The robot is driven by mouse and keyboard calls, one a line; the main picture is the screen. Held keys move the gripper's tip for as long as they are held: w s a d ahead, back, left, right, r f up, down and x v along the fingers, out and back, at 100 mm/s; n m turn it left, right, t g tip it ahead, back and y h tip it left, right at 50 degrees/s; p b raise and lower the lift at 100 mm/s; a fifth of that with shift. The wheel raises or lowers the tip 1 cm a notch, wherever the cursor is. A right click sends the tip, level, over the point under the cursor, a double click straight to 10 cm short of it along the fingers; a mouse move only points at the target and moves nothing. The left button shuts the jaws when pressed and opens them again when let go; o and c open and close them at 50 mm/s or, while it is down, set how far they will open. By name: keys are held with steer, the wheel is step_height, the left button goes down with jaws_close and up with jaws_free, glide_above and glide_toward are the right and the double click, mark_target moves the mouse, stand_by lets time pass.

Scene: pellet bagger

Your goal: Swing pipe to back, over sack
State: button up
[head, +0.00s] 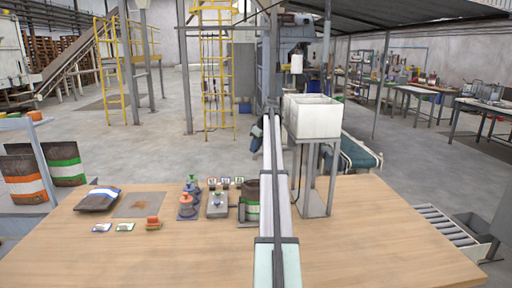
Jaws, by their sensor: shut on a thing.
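A dark sack (252,203) with a green and white band stands on the table, just left of my arm. My arm covers part of its right side. A white hopper (313,116) stands on a grey metal stand (317,205) right of my arm. I cannot make out the swinging pipe; the space between hopper and sack is largely behind my arm. My gripper's fingers do not show, so I cannot see what they touch.
A filled sack (98,199) lies at the table's left beside a grey mat (139,205). Small coloured blocks (153,223), a grey scale-like device (217,204) and knobbed pieces (188,202) sit nearer the middle. The wooden table's (390,240) right side is clear.

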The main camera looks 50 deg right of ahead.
jaws_close()
steer(key=shift+a, duration=0.1)
steer(key=s+a+n+g+y, duration=0.2)
steer(key=s+a+n+y, duration=0.1)
steer(key=s+a+n, duration=0.6)
steer(key=shift+s+a+n, duration=0.4)
steer(key=shift+a+n, duration=0.4)
steer(key=shift+a, duration=0.65)
steer(key=o, duration=0.6)
jaws_free()
